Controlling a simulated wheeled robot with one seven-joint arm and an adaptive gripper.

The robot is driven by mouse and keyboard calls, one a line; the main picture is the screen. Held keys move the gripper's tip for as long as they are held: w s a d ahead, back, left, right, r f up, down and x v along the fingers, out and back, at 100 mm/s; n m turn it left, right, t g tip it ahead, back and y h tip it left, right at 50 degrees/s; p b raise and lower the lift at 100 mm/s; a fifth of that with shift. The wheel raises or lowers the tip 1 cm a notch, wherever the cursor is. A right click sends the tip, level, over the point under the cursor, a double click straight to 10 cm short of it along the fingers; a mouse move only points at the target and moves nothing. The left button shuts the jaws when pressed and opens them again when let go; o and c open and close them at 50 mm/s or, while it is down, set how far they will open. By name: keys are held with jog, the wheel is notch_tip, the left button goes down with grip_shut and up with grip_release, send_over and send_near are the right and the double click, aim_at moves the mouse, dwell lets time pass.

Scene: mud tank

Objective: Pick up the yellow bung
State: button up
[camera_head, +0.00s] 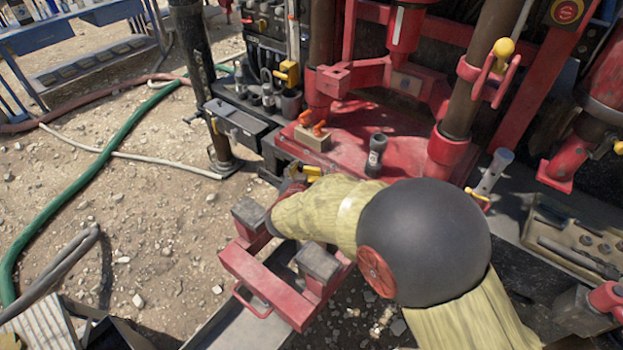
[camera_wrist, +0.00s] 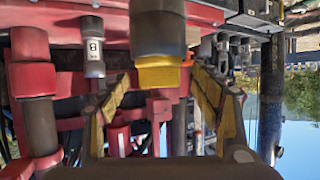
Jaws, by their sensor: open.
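The yellow bung (camera_wrist: 158,77) shows in the wrist view, which is upside down. It sits at the end of a thick dark cylinder (camera_wrist: 158,32), between the two yellow-padded fingers of my gripper (camera_wrist: 160,74). The fingers are spread, with a visible gap on both sides of the bung. In the head view a small yellow piece (camera_head: 312,172) that looks like the bung shows at the deck's front edge, beside my gripper (camera_head: 285,178). My own arm hides much of the gripper there, and I cannot tell the depth between fingers and bung.
A dark labelled cylinder (camera_head: 376,155) stands on the red deck (camera_head: 350,137), near a block with orange parts (camera_head: 312,138). A red frame with grey pads (camera_head: 275,278) lies below my arm. Red columns rise behind. Stony ground with hoses lies left.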

jog(key=shift+c, duration=1.4)
jog(key=c, duration=0.9)
